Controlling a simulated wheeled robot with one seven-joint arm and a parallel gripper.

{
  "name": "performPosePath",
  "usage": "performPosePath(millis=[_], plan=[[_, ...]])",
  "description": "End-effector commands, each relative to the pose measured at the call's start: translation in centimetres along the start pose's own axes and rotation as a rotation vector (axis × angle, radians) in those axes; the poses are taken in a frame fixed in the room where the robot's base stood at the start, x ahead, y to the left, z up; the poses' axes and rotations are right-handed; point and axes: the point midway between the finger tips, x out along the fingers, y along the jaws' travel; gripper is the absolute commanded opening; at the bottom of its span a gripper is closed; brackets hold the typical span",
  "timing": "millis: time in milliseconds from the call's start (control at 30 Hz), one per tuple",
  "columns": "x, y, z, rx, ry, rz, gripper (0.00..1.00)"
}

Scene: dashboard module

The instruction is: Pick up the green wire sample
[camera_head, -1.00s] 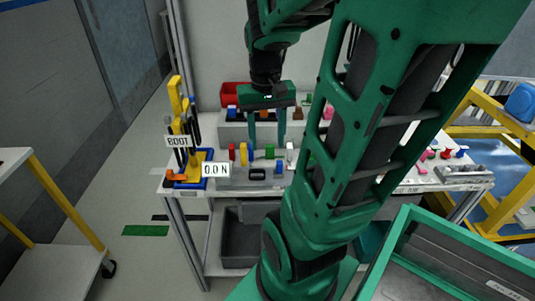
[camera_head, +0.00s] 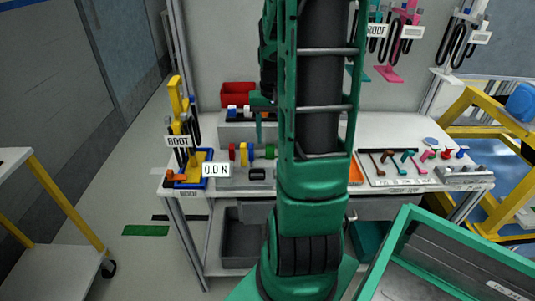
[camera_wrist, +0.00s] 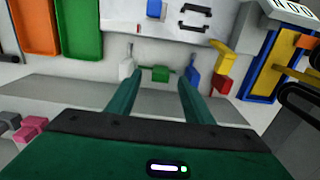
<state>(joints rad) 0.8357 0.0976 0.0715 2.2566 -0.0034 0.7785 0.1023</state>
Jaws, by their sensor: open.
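The green wire sample (camera_wrist: 160,73) is a small green block with thin ends in the wrist view. It sits in a row on the light stand between a white piece (camera_wrist: 127,66) and a blue piece (camera_wrist: 193,73). My gripper (camera_wrist: 157,84) is open, its two teal fingers pointing at the row with the green sample between their tips in the picture; I see no contact. In the head view the green sample (camera_head: 269,152) shows just left of my arm. My gripper's body is mostly hidden there behind the arm, with one finger showing above the row.
Yellow and red pieces (camera_wrist: 221,66) stand right of the blue one. Green (camera_wrist: 80,29) and orange (camera_wrist: 36,26) trays lie at the upper left. A blue-edged tray (camera_head: 207,170) with a yellow stand is at the bench's left. Pink pieces (camera_wrist: 29,129) sit on the upper step.

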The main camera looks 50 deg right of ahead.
Motion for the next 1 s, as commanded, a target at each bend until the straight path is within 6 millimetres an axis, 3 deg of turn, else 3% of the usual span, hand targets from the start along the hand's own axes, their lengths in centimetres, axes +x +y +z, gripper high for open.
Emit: performPosePath(millis=[400,733,767,933,1000], plan=[[4.6,-0.2,-0.6,0.000,-0.004,0.001,0.47],[5.3,-0.2,-0.7,0.000,0.000,0.001,0.47],[5.3,-0.2,-0.7,0.000,0.000,0.001,0.45],[5.3,-0.2,-0.7,0.000,0.000,0.001,0.04],[5.3,-0.2,-0.7,0.000,0.000,0.001,0.00]])
